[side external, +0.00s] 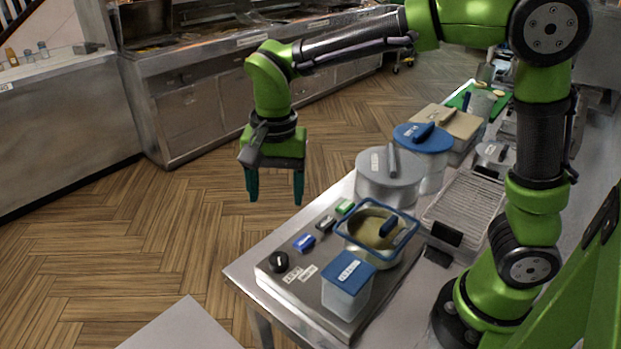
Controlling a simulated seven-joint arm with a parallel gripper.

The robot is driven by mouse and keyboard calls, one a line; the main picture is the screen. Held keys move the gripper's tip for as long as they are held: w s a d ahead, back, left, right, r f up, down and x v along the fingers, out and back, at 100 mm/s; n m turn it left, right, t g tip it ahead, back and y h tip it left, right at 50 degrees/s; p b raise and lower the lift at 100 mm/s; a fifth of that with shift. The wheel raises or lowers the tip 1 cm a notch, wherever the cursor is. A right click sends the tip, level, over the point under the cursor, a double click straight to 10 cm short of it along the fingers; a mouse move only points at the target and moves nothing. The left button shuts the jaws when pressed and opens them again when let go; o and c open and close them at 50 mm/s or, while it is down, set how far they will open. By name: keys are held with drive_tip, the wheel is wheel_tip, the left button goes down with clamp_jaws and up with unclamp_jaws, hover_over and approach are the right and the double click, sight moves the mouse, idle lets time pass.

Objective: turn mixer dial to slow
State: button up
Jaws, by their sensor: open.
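A black round dial (279,262) sits on the near left corner of a flat grey mixer base (318,306). Small white labels (300,273) lie beside it, too small to read. My gripper (275,199) points down with its two dark teal fingers apart and nothing between them. In the picture it is above the dial and not touching it. Its height and distance from the dial are hard to judge from this one view. The dial's pointer setting cannot be made out.
Blue, black and green small blocks (304,242) line the base's left edge beyond the dial. A blue-rimmed square tub (377,228) and a blue-lidded container (348,282) stand on the base. Lidded pots (390,178) stand behind. Open floor lies left of the counter.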

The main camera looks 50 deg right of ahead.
sight(279, 257)
drive_tip(key=f, duration=1.6)
drive_tip(key=shift+w+a+f, duration=0.1)
drive_tip(key=shift+w+f, duration=0.1)
drive_tip(key=shift+f, duration=0.05)
drive_tip(key=c, duration=1.1)
drive_tip(key=shift+o, duration=0.2)
